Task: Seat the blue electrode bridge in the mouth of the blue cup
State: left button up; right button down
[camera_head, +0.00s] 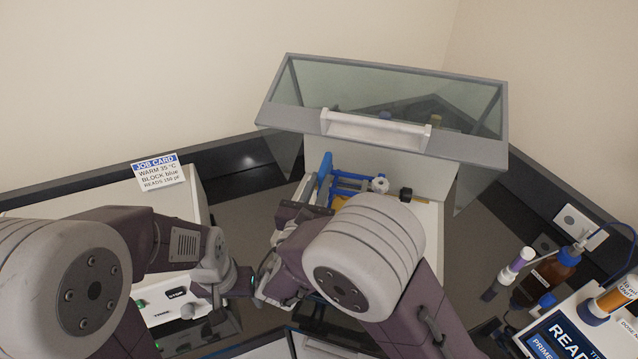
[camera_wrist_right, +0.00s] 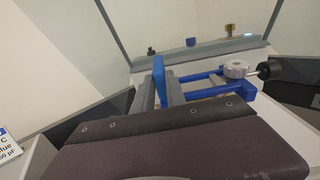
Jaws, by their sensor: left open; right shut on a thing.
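The blue electrode bridge (camera_head: 350,183) is at the back of the bench, inside the open-lidded tester. It has blue bars, a pale round knob and an upright blue plate; it also shows in the right wrist view (camera_wrist_right: 205,92). My right gripper (camera_head: 313,192) is shut on the upright plate, with a grey finger on either side in the right wrist view (camera_wrist_right: 159,85). My left gripper (camera_head: 222,300) is open and empty, low over the front of the white warming unit. I cannot make out the blue cup; my right arm hides much of the tester's inside.
A clear lid (camera_head: 385,100) with a white handle stands raised over the tester. A white unit (camera_head: 165,300) with a job card (camera_head: 160,172) is at left. A brown bottle (camera_head: 556,270) and a purple-labelled vial (camera_head: 515,264) stand at right.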

jog(key=shift+w+d+f+b, duration=0.1)
jog(key=shift+w+f+b, duration=0.1)
jog(key=shift+f+b, duration=1.15)
jog(key=shift+w+f+b, duration=0.15)
jog(key=shift+f+b, duration=1.05)
jog(key=shift+f, duration=0.25)
jog(key=c, duration=1.3)
grip_release()
jog(key=shift+s, duration=0.1)
jog(key=shift+f, duration=0.1)
jog(key=b+v, duration=0.2)
jog(key=v, duration=0.7)
